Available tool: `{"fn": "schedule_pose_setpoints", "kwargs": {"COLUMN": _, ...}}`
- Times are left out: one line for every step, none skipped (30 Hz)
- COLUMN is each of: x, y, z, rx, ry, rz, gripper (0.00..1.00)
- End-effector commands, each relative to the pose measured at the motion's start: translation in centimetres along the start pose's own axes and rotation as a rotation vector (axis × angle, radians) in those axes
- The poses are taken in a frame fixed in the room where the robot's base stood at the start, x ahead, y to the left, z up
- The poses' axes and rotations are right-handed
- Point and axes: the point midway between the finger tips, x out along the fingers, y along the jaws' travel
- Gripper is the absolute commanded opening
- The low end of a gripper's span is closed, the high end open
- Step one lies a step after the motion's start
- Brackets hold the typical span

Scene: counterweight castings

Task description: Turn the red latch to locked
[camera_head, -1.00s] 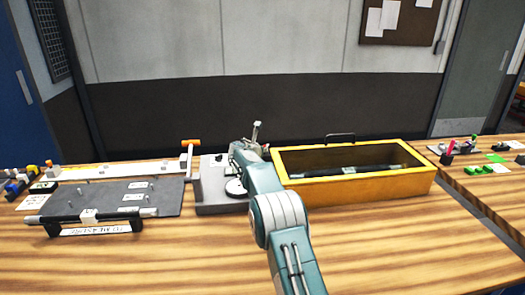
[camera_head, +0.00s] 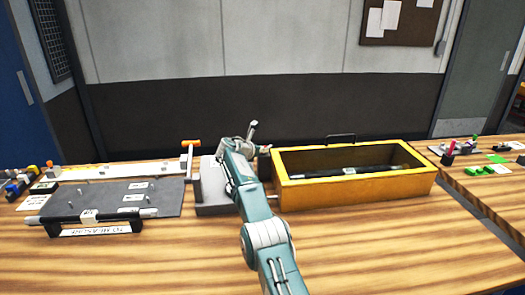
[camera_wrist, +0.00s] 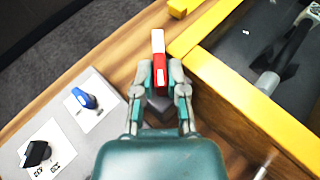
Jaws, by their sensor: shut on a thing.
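The red latch (camera_wrist: 158,66) is a short red bar with a white patch and a white far end, in the upper middle of the wrist view. It points away from me, over a dark block (camera_wrist: 158,106). My gripper (camera_wrist: 161,78) has one finger on each side of the red part and is shut on it. In the head view a small bit of red (camera_head: 266,149) shows beside the end of my arm, at the yellow box's left end; my fingers there are too small to make out. I cannot read any lock marking.
The yellow box (camera_head: 355,189), with a dark bar (camera_head: 345,171) inside, stands close on the right. A grey control box (camera_head: 211,190) is on the left, with a blue knob (camera_wrist: 84,98) and a black knob (camera_wrist: 36,152). The table front (camera_head: 150,265) is clear.

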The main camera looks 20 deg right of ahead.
Motion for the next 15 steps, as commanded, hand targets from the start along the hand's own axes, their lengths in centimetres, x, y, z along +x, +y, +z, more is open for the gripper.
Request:
{"fn": "schedule_pose_setpoints", "kwargs": {"x": -0.3, "y": 0.33, "z": 0.03, "rx": 0.002, "ry": -0.001, "rz": 0.008, "gripper": 0.0}}
{"fn": "schedule_pose_setpoints", "kwargs": {"x": -0.31, "y": 0.32, "z": 0.04, "rx": 0.003, "ry": -0.001, "rz": 0.007, "gripper": 0.0}}
{"fn": "schedule_pose_setpoints", "kwargs": {"x": -0.33, "y": 0.31, "z": 0.04, "rx": 0.003, "ry": -0.001, "rz": 0.006, "gripper": 0.0}}
{"fn": "schedule_pose_setpoints", "kwargs": {"x": -0.33, "y": 0.31, "z": 0.03, "rx": 0.003, "ry": 0.0, "rz": 0.005, "gripper": 0.0}}
{"fn": "schedule_pose_setpoints", "kwargs": {"x": -0.34, "y": 0.31, "z": 0.03, "rx": 0.003, "ry": 0.0, "rz": 0.005, "gripper": 0.0}}
{"fn": "schedule_pose_setpoints", "kwargs": {"x": -0.34, "y": 0.3, "z": 0.03, "rx": 0.003, "ry": 0.0, "rz": 0.005, "gripper": 0.0}}
{"fn": "schedule_pose_setpoints", "kwargs": {"x": -0.35, "y": 0.3, "z": 0.02, "rx": 0.003, "ry": 0.0, "rz": 0.005, "gripper": 0.0}}
{"fn": "schedule_pose_setpoints", "kwargs": {"x": -0.35, "y": 0.3, "z": 0.02, "rx": 0.003, "ry": 0.0, "rz": 0.005, "gripper": 0.0}}
{"fn": "schedule_pose_setpoints", "kwargs": {"x": -0.35, "y": 0.31, "z": 0.01, "rx": 0.003, "ry": 0.0, "rz": 0.005, "gripper": 0.0}}
{"fn": "schedule_pose_setpoints", "kwargs": {"x": -0.36, "y": 0.31, "z": 0.01, "rx": 0.003, "ry": 0.0, "rz": 0.005, "gripper": 0.0}}
{"fn": "schedule_pose_setpoints", "kwargs": {"x": -0.36, "y": 0.32, "z": 0.0, "rx": 0.003, "ry": 0.0, "rz": 0.005, "gripper": 0.0}}
{"fn": "schedule_pose_setpoints", "kwargs": {"x": -0.37, "y": 0.32, "z": -0.01, "rx": 0.003, "ry": 0.001, "rz": 0.005, "gripper": 0.0}}
{"fn": "schedule_pose_setpoints", "kwargs": {"x": -0.37, "y": 0.33, "z": -0.01, "rx": 0.002, "ry": 0.001, "rz": 0.005, "gripper": 0.0}}
{"fn": "schedule_pose_setpoints", "kwargs": {"x": -0.38, "y": 0.33, "z": -0.02, "rx": 0.002, "ry": 0.001, "rz": 0.005, "gripper": 0.22}}
{"fn": "schedule_pose_setpoints", "kwargs": {"x": -0.38, "y": 0.33, "z": -0.02, "rx": 0.002, "ry": 0.001, "rz": 0.005, "gripper": 0.39}}
